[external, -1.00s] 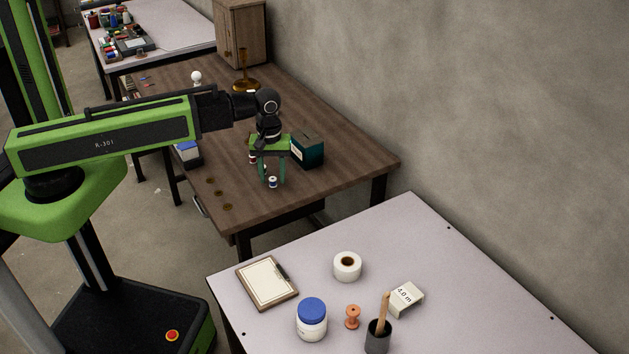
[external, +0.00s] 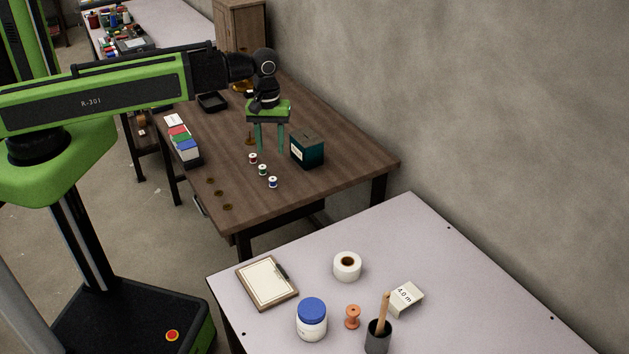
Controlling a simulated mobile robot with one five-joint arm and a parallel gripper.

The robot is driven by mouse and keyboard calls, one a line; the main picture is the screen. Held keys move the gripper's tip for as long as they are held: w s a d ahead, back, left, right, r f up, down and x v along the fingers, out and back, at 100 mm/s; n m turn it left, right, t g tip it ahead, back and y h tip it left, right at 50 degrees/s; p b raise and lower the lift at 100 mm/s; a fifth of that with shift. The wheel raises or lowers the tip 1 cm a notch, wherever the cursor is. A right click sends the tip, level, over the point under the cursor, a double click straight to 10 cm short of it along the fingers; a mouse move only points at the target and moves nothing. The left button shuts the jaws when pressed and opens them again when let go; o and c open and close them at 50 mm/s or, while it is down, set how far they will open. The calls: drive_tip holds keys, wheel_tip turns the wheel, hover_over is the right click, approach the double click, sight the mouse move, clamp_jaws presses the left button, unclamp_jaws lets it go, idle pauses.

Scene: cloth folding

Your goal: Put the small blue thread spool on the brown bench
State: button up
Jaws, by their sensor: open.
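The small blue thread spool (external: 273,182) stands upright on the brown bench (external: 240,208), in front of the other small spools. My gripper (external: 271,149) hangs over the bench with its two green fingers pointing down and apart. It is open and empty, above and behind the blue spool in the picture, and does not touch it. A green-and-white spool (external: 262,170) and a red spool (external: 253,158) stand in a row behind the blue one.
A dark teal box (external: 307,150) stands just right of my gripper. Colored boxes (external: 182,140) line the left edge, with several brown buttons (external: 218,193) nearer. A pale table (external: 450,250) in front holds a clipboard (external: 267,282), a tape roll (external: 347,266) and a blue-lidded jar (external: 312,318).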

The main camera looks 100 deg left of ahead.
drive_tip(key=w+d+m, duration=0.2)
drive_tip(key=d+m, duration=0.8)
drive_tip(key=d, duration=0.6)
drive_tip(key=w+d+m, duration=0.2)
drive_tip(key=d+m, duration=0.8)
drive_tip(key=d, duration=0.6)
